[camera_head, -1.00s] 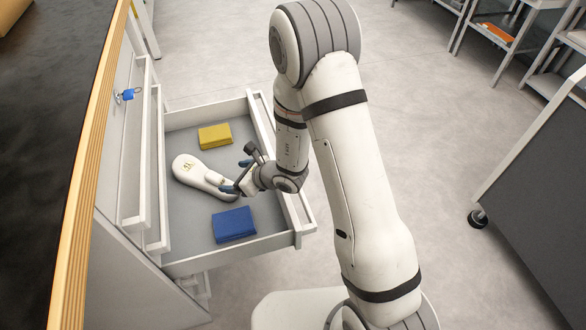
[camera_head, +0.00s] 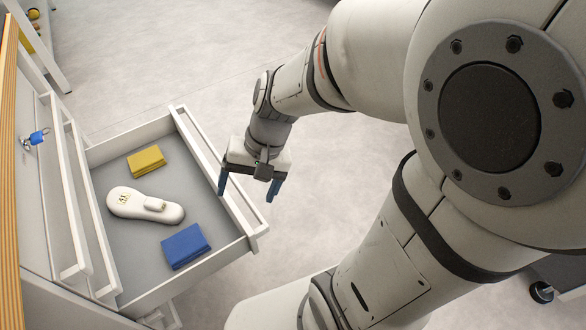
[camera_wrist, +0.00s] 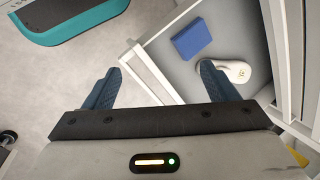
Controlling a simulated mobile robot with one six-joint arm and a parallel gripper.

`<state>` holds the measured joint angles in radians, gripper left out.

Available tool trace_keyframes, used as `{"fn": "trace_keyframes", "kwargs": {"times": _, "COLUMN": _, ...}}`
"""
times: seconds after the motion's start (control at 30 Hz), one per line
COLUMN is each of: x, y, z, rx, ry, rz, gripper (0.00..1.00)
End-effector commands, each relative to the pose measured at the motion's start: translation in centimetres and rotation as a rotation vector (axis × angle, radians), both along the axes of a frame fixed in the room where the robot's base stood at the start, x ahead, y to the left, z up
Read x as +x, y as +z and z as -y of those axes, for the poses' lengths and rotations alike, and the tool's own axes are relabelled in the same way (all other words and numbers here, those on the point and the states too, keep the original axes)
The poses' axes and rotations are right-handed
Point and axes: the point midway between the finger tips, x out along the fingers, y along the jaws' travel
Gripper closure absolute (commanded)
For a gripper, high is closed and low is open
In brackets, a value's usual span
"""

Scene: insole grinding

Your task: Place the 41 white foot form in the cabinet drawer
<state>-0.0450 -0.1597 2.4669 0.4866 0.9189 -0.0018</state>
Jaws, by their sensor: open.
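The white foot form (camera_head: 140,204) lies flat in the open cabinet drawer (camera_head: 122,275), between two blocks. Gold marking shows on its left end and a raised block on its right part; the number is too small to read surely. It also shows partly in the wrist view (camera_wrist: 234,70), beside one finger. My gripper (camera_head: 247,190) is open and empty, with blue fingers, above the drawer's right front edge. It is apart from the foot form. In the wrist view my gripper (camera_wrist: 158,85) has both fingers spread, with the drawer's front rail below them.
A yellow block (camera_head: 146,160) lies behind the foot form and a blue block (camera_head: 186,246) in front of it, both in the drawer. A blue key (camera_head: 38,137) sticks out of the cabinet's lock. Open floor (camera_head: 215,60) surrounds the drawer's far side.

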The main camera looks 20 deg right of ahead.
Motion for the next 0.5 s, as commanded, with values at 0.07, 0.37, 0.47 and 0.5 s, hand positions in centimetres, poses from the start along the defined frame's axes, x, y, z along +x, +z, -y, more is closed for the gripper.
{"fn": "trace_keyframes", "kwargs": {"times": 0.07, "x": -0.8, "y": 0.9, "z": 3.1, "rx": -0.119, "ry": 0.083, "rz": 0.077, "gripper": 0.2}}
{"fn": "trace_keyframes", "kwargs": {"times": 0.37, "x": -2.0, "y": 2.8, "z": 8.6, "rx": -0.38, "ry": 0.242, "rz": 0.196, "gripper": 0.2}}
{"fn": "trace_keyframes", "kwargs": {"times": 0.47, "x": -2.0, "y": 2.9, "z": 8.8, "rx": -0.392, "ry": 0.25, "rz": 0.2, "gripper": 0.2}}
{"fn": "trace_keyframes", "kwargs": {"times": 0.5, "x": -2.0, "y": 2.9, "z": 8.8, "rx": -0.392, "ry": 0.251, "rz": 0.199, "gripper": 0.2}}
